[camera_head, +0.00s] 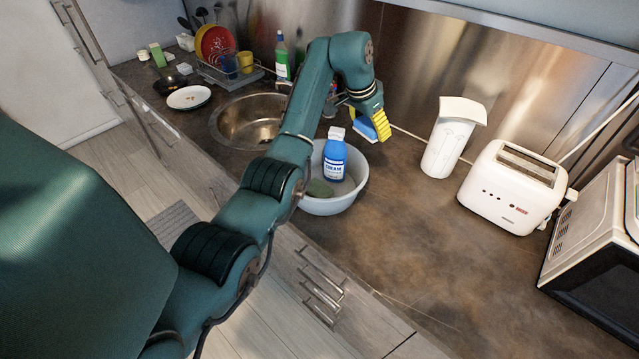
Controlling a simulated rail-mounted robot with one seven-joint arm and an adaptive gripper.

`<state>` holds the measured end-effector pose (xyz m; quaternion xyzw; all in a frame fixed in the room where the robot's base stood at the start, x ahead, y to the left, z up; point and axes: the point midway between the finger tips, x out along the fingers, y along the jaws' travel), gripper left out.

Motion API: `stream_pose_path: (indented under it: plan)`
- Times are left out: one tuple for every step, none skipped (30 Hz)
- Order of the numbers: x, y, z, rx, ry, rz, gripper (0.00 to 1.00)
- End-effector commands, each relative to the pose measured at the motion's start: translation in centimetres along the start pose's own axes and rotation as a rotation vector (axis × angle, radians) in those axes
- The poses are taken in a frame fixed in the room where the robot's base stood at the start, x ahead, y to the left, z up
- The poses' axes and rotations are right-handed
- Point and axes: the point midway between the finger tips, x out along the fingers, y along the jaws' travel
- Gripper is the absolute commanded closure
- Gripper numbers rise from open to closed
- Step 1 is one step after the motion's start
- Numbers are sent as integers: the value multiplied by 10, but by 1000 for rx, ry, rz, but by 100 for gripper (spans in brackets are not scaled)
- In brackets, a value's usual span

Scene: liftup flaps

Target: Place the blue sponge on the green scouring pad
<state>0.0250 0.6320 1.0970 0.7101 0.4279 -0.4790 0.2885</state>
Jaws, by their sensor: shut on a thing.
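My gripper (372,124) is above the counter, to the upper right of the grey bowl, with a yellow ribbed part showing at its tip. It is shut on the blue sponge (365,131), which shows blue with a pale lower edge and is partly hidden by the gripper. A dark green pad (319,188), seemingly the green scouring pad, lies in the bowl (331,207) at the front left of a blue bottle (334,158). The sponge and the pad are apart.
A white paper-roll-like holder (448,145), a white toaster (512,188) and a microwave (598,240) stand on the right. The sink (250,122) and a dish rack (228,76) are on the left. The counter right of the bowl is clear.

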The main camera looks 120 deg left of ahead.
Motion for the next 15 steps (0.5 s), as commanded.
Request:
stream_pose_path:
  plan:
    - [-13,-23,12,-11,0,-5,41]
    - [-18,-33,19,-11,-1,-5,41]
    - [-24,-45,28,-13,0,-5,41]
    - [-28,-54,35,-14,-1,-6,41]
    - [-32,-61,41,-16,-2,-6,41]
    - [-37,-70,48,-16,-2,-6,41]
    - [-41,-76,53,-17,-1,-7,41]
    - [-45,-81,58,-17,-1,-7,41]
    - [-48,-87,64,-18,-1,-7,41]
    - [-51,-92,68,-19,-2,-7,41]
    - [-53,-96,72,-19,-2,-8,41]
    - [-56,-100,77,-19,-3,-8,41]
    - [-59,-104,80,-21,-3,-8,41]
    - [-61,-107,84,-22,-3,-8,41]
    - [-64,-111,88,-21,-3,-8,41]
